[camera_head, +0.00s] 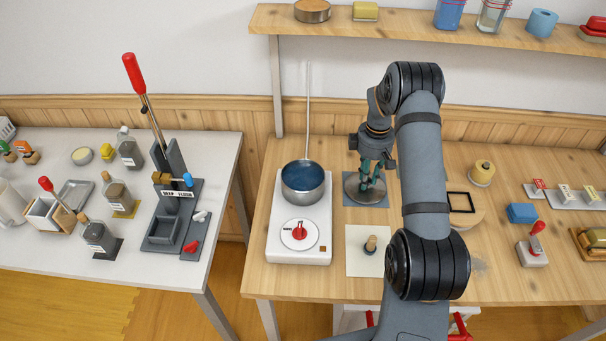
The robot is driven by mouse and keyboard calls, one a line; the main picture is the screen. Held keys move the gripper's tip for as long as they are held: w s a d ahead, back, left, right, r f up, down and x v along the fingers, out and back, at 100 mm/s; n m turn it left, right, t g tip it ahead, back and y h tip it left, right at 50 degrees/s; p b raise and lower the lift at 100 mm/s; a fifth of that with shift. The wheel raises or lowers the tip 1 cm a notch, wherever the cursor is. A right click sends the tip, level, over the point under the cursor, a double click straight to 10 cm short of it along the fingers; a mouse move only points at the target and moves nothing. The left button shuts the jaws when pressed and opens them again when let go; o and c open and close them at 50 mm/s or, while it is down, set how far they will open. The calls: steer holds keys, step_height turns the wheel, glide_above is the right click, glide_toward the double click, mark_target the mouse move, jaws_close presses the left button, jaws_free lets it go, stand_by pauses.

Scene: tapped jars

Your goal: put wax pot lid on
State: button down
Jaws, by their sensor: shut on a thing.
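The wax pot (303,193) is a small steel saucepan with blue wax in it and a long thin handle pointing to the back. It stands uncovered on a white hot plate (299,255) with a red knob. The lid (355,191) is a round grey metal disc on a blue-grey square mat (378,203), right of the pot. My gripper (370,182) is over the lid, pointing down, with its fingers shut at the lid's middle. The fingers hide the lid's knob. I cannot tell whether the lid is raised off the mat.
A stamp with a wooden handle (371,244) stands on a pale sheet in front of the mat. A wooden shelf (420,28) runs above the back of the table. The pot's tall handle rises behind the pot. A narrow strip of table lies between hot plate and mat.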

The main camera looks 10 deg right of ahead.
steer(key=shift+r+p, duration=2.6)
steer(key=shift+r, duration=0.95)
